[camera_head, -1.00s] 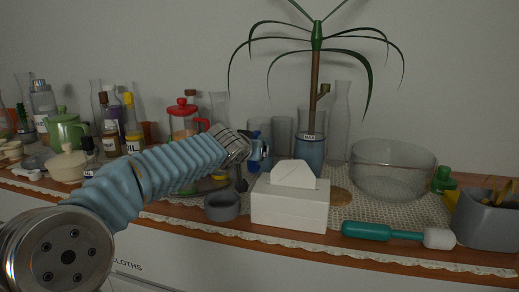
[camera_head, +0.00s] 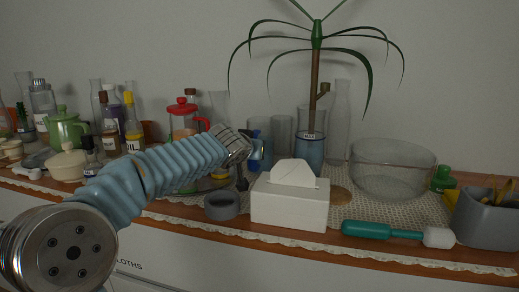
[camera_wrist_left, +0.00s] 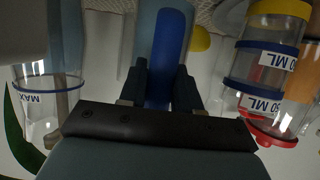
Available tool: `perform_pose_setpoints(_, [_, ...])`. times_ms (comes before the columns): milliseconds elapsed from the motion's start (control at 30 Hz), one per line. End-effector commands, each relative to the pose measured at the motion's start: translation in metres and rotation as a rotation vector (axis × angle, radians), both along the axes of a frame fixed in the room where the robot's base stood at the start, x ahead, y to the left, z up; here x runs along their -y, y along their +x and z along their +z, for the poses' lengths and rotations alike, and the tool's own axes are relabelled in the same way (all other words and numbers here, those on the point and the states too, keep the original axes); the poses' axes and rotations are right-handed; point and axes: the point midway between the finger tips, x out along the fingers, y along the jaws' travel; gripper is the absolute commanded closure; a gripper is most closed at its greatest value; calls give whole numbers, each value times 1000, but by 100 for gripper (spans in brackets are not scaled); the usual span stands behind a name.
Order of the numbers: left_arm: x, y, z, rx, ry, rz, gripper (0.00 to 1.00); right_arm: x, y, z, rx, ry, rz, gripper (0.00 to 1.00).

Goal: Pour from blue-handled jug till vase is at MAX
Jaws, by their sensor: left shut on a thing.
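The vase (camera_head: 310,153) is a clear cylinder with a MAX label near its middle, standing behind the white tissue box. It looks blue from about the label down; the exact level is hard to read. A plant stem stands in it. In the left wrist view the vase (camera_wrist_left: 45,105) is upside down at the left, with a blue line by MAX. My left gripper (camera_head: 247,150) is shut on the blue handle (camera_wrist_left: 170,50) of the jug (camera_head: 260,130), left of the vase. The jug is partly hidden by my gripper; its tilt and any stream are unclear. My right gripper is out of view.
The tissue box (camera_head: 290,205) stands in front of the vase. A glass bowl (camera_head: 392,170) is to its right, a clear bottle (camera_head: 341,120) behind. A grey bowl (camera_head: 222,206) and a red-lidded press (camera_head: 183,118) are near my left gripper. A teal-handled tool (camera_head: 385,231) lies at the front.

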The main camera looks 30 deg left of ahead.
Motion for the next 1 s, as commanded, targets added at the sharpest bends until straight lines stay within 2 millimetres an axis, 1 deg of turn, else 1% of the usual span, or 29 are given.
perform_pose_setpoints(33, [0,0,0,0,0,0,92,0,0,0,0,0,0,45])
perform_pose_setpoints(100, [0,0,0,0,0,0,100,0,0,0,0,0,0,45])
perform_pose_setpoints(267, [0,0,0,0,0,0,100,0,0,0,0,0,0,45])
perform_pose_setpoints(467, [0,0,6,6,1,-1,100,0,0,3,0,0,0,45])
perform_pose_setpoints(1000, [0,0,34,6,1,-1,100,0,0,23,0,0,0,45])
